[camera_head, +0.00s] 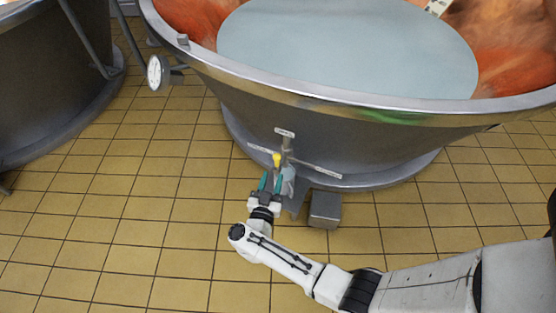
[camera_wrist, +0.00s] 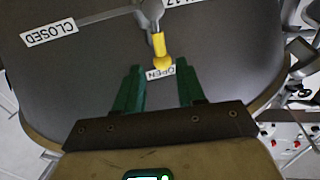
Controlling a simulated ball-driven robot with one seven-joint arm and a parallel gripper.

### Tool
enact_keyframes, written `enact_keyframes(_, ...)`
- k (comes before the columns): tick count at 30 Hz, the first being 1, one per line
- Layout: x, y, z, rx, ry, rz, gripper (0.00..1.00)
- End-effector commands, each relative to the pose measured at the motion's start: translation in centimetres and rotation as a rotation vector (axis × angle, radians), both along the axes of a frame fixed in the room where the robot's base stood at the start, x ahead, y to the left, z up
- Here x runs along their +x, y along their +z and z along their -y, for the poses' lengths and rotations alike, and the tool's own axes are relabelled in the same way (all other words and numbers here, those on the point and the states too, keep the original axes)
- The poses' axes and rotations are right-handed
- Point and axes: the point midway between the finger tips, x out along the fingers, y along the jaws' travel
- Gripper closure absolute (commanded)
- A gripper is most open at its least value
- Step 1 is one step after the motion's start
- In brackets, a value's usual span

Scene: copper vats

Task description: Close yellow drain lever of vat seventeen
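The yellow drain lever (camera_head: 277,159) is on a pipe fitting low on the front of the large copper vat (camera_head: 330,132). In the wrist view the lever (camera_wrist: 160,50) points at the OPEN label (camera_wrist: 160,73). The CLOSED label (camera_wrist: 50,33) is to the left there, at the end of a grey arm. My gripper (camera_head: 270,181) is just in front of the lever in the head view. In the wrist view its two green fingers (camera_wrist: 160,88) are spread apart, with the lever's tip just beyond the gap between them. No contact with the lever shows.
A grey metal box (camera_head: 325,209) stands on the tiled floor right of the fitting. A round dial gauge (camera_head: 157,72) is on the vat's left side. Another vat (camera_head: 50,75) stands at the far left. The tiled floor (camera_head: 120,230) at left is clear.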

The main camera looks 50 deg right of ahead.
Motion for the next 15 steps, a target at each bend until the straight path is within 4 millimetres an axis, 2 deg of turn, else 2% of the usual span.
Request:
enact_keyframes(3,1.1,-0.3,2.1,0.0,-0.004,0.004,0.61)
enact_keyframes(9,2.6,-0.2,5.2,0.0,-0.002,0.004,0.61)
enact_keyframes(15,3.5,-0.1,6.9,0.0,0.0,0.002,0.61)
